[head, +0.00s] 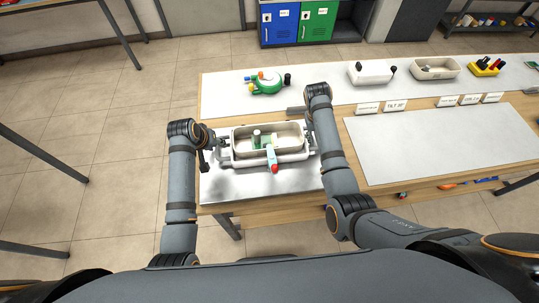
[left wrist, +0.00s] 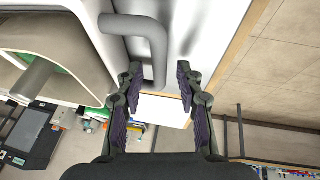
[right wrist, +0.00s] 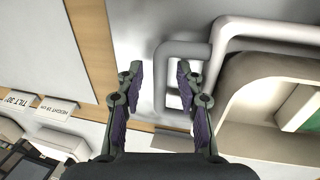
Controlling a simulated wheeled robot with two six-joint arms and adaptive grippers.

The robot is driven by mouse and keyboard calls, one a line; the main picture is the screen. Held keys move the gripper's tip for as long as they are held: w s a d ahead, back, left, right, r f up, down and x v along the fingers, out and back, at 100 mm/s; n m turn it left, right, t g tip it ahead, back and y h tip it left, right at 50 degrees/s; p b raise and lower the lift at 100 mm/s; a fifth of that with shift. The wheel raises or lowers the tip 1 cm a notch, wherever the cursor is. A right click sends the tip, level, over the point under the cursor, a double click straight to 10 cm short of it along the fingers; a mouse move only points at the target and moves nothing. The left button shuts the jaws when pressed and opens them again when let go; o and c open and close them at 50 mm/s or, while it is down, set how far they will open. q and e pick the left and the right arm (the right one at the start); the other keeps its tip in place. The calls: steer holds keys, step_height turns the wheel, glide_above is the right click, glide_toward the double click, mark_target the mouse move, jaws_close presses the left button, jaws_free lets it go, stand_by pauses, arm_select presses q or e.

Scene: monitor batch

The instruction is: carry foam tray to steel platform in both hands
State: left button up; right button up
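The foam tray (head: 293,150) is a beige open box in a white tubular frame with a handle at each end. It stands on a shiny grey metal surface, perhaps the steel platform (head: 235,188), at the left of the bench. A grey cylinder, a green piece and a red-tipped item show in or over it. My left gripper (head: 208,158) is at the tray's left handle; in the left wrist view its open fingers (left wrist: 160,75) straddle the grey handle tube (left wrist: 157,50). My right gripper (right wrist: 160,72) is open around the right handle (right wrist: 180,52). Contact is unclear.
A pale panel (head: 440,145) lies clear on the bench to the right, with small label cards (head: 395,105) behind it. A green device (head: 266,84), white containers (head: 370,72) and a yellow tool holder (head: 484,66) stand along the back strip.

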arm_select(q)
steer(key=v, duration=1.1)
steer(key=shift+s+r, duration=0.15)
steer(key=shift+r, duration=0.1)
arm_select(e)
step_height(320, 180, up, 7)
steer(key=a, duration=0.1)
steer(key=shift+a+r, duration=0.2)
steer(key=shift+a, duration=0.05)
arm_select(q)
steer(key=shift+r, duration=0.1)
